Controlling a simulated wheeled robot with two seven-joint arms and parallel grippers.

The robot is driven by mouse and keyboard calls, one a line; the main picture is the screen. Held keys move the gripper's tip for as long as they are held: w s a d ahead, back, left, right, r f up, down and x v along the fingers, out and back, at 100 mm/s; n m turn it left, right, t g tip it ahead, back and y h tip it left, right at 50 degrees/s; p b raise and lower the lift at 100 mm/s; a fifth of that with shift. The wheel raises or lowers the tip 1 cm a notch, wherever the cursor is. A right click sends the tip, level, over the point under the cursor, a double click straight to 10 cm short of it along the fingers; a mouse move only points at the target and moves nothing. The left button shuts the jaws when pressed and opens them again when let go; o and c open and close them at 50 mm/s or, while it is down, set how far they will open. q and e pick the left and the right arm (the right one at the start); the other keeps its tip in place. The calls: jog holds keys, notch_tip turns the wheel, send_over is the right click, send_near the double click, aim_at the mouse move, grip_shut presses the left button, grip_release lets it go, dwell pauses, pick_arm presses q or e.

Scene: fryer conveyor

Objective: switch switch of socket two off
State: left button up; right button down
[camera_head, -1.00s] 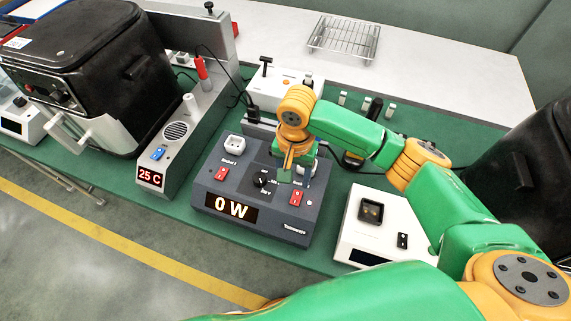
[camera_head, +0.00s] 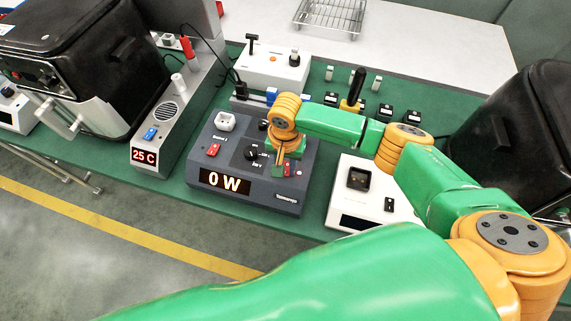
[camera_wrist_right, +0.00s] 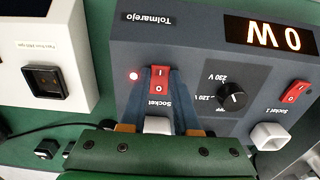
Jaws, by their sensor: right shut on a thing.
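The dark grey power box (camera_head: 240,196) reads "0 W" on its display (camera_head: 225,181). The fingers are shut on this switch. In the head view my right gripper (camera_head: 281,168) hides most of that switch. The white second socket (camera_wrist_right: 158,125) is partly hidden by my gripper. The other red switch (camera_head: 213,150) and white socket (camera_head: 225,122) are uncovered. My left gripper is out of view.
A black dial (camera_wrist_right: 232,95) sits between the two switches. A white box with a black socket (camera_head: 359,179) stands close on the right. A grey unit showing "25 C" (camera_head: 144,156) and a black fryer (camera_head: 75,65) stand to the left. A white box (camera_head: 272,67) is behind.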

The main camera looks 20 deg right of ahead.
jog(key=shift+w+r+g+y+p, duration=0.1)
jog(key=shift+r+g+y+p, duration=0.2)
jog(key=shift+g+p, duration=0.15)
jog(key=shift+w+d+f+g, duration=0.1)
jog(key=shift+w+f+g, duration=0.05)
jog(key=shift+g, duration=0.2)
jog(key=shift+w+f+y, duration=0.1)
jog(key=shift+y, duration=0.2)
jog(key=shift+g+b, duration=0.3)
jog(key=shift+g, duration=0.1)
jog(key=shift+y, duration=0.3)
jog(key=c, duration=0.6)
grip_release()
jog(key=shift+c, duration=0.2)
jog(key=shift+r, duration=0.2)
